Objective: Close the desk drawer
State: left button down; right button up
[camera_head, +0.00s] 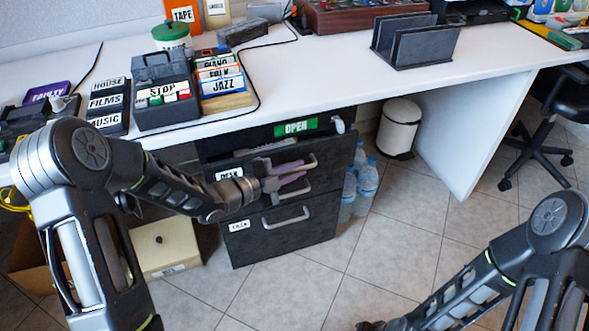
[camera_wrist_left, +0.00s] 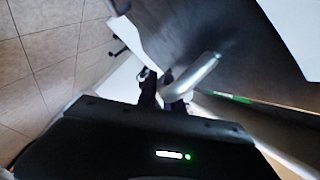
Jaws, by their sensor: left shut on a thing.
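The desk drawer (camera_head: 333,160) is the upper black drawer of the unit under the white desk. It stands pulled out, with a gap showing its inside behind the front. My left gripper (camera_head: 287,177) is at its front, shut on the silver drawer handle (camera_head: 312,161). In the left wrist view the handle (camera_wrist_left: 203,72) shows as a bright bar at the fingers.
A lower drawer (camera_head: 325,215) sits below and looks shut. A green OPEN sign (camera_head: 295,127) is above. Water bottles (camera_head: 367,178) and a white bin (camera_head: 399,128) stand to the right. A cream box (camera_head: 166,245) is on the floor at left. The middle floor is clear.

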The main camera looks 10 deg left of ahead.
aim_at(290, 160)
dwell(0.7)
pick_arm(q)
jog(key=w+a, duration=0.2)
jog(key=w, duration=0.1)
jog(key=shift+b, duration=0.3)
jog(key=c, duration=1.5)
grip_release()
jog(key=shift+w, duration=0.1)
jog(key=shift+r, duration=0.1)
